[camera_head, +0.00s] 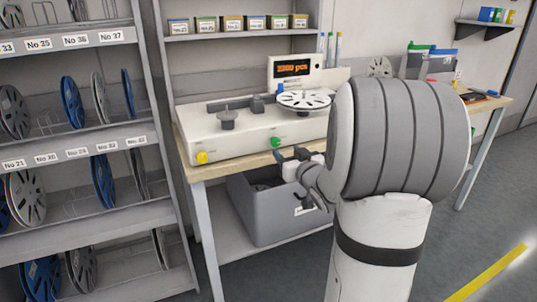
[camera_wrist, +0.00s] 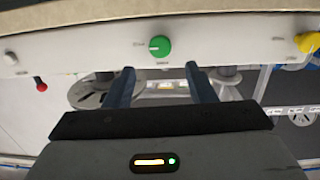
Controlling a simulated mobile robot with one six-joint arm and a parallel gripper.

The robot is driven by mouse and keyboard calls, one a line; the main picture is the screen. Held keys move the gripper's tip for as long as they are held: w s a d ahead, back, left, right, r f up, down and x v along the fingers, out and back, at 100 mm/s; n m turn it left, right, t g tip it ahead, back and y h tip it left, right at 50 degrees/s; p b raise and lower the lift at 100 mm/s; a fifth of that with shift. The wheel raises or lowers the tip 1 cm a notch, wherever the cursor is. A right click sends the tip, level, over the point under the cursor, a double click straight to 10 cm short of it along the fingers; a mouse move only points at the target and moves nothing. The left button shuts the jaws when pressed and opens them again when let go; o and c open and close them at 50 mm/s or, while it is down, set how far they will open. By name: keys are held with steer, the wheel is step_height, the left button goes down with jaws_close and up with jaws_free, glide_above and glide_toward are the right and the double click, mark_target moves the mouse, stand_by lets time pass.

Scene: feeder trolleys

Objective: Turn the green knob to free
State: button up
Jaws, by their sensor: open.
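The green knob (camera_head: 276,141) sits on the front face of the white reel-counting machine (camera_head: 237,138). In the wrist view the green knob (camera_wrist: 160,46) appears upper middle, with a pale mark on its left side. Small labels beside and below it there are too small to read. My gripper (camera_head: 293,155) is in front of the machine, slightly right of and below the knob in the head view. In the wrist view my gripper (camera_wrist: 160,69) has its two fingers apart and empty, with the knob just beyond the tips, roughly between them. I see no contact.
A yellow knob (camera_head: 202,157) is on the same front face, also at right in the wrist view (camera_wrist: 307,42). A red knob (camera_wrist: 41,86) shows at left there. A grey bin (camera_head: 265,217) stands under the bench. A reel rack (camera_head: 76,142) stands left.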

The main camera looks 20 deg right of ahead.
mark_target(277, 142)
steer(key=shift+t+y, duration=0.4)
steer(key=shift+y, duration=0.1)
steer(key=w, duration=0.5)
steer(key=w+b, duration=0.1)
steer(key=w, duration=0.2)
steer(key=shift+f, duration=0.3)
steer(key=shift+c, duration=0.4)
